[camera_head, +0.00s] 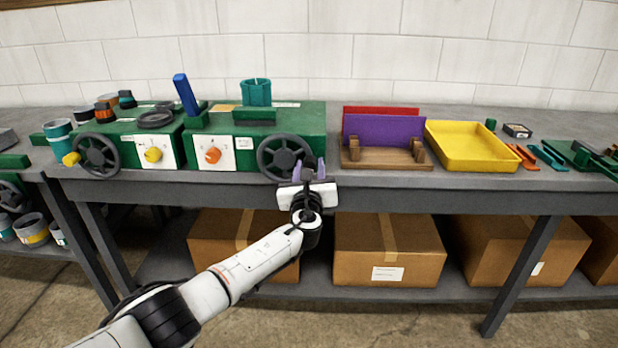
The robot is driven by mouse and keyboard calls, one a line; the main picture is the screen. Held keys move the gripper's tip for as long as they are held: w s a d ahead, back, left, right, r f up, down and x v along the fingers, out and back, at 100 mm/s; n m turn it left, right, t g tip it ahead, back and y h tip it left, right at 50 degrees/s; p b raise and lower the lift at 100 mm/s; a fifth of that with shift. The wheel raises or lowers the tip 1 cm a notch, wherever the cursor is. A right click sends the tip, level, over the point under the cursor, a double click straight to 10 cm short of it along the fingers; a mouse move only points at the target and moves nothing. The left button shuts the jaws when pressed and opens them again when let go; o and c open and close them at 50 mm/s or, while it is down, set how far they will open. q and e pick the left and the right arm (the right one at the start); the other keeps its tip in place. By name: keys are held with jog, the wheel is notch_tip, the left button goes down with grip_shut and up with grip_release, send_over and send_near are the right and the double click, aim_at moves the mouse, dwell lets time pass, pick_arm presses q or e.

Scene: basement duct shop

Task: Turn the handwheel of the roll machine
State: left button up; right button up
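Two green machines stand on the bench at the left. The right one (310,120) has an orange knob (213,155) on a white panel and a dark handwheel (285,157) on its front right. The left one (120,130) has a yellow knob (153,154) and another dark handwheel (97,155). I cannot tell from labels which is the roll machine. My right gripper is out of view.
A wooden rack (385,163) with red and purple panels stands right of the gripper, then a yellow tray (485,147). A blue bar (185,93) rises between the machines. Cardboard boxes (388,250) fill the shelf below. The bench's front edge (400,180) lies close to the gripper.

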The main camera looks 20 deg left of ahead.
pick_arm(q)
jog(key=p+v, duration=0.2)
jog(key=v, duration=0.7)
jog(key=shift+w, duration=0.1)
jog(key=s+d+f+n+g+h, duration=0.25)
jog(key=s+f+n, duration=0.45)
jog(key=s+f, duration=0.4)
jog(key=s+d+f+n+g+h, duration=0.15)
jog(key=s+f+n+g, duration=0.35)
jog(key=s+f, duration=0.6)
jog(key=s+a+f+n+h, duration=0.1)
jog(key=s+f+n, duration=0.2)
jog(key=s+n, duration=0.6)
jog(key=s+a+f+n+g+h, duration=0.1)
jog(key=s+f+n, duration=0.3)
jog(key=s+n, duration=0.4)
jog(key=s+a, duration=0.1)
jog(key=s, duration=0.3)
jog(key=shift+n, duration=0.4)
jog(key=shift+g, duration=0.25)
